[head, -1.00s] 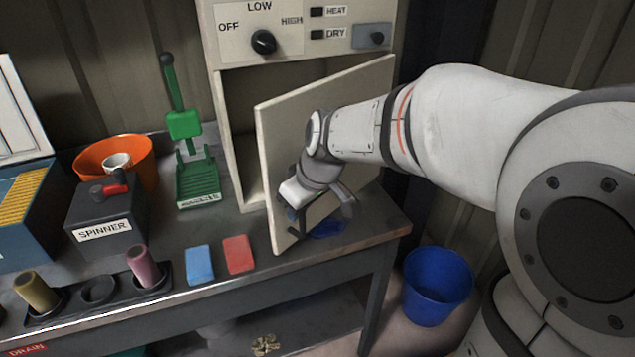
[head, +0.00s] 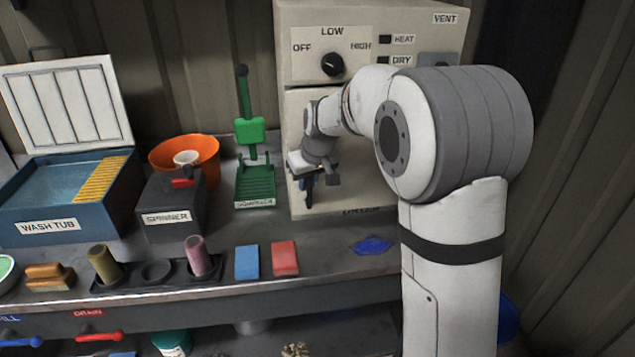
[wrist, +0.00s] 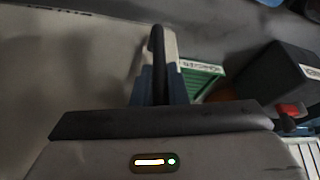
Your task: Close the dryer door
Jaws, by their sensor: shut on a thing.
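The dryer (head: 310,18) is a cream cabinet at the back, right of centre in the head view. Its cream door (head: 352,182) stands in the front opening and looks flush or almost flush with the cabinet. My arm hides the upper right part of the door, so I cannot tell if a thin gap is left there. My gripper (head: 308,188) is at the left part of the door, shut on its dark upright handle. The handle (wrist: 158,62) also shows between the fingers in the wrist view.
A green squeegee-like stand (head: 255,185) is left of the dryer, beside the black spinner (head: 170,205). Blue (head: 247,262) and red (head: 285,258) blocks lie near the bench front. A blue cloth-like patch (head: 372,245) lies on the bench before the dryer.

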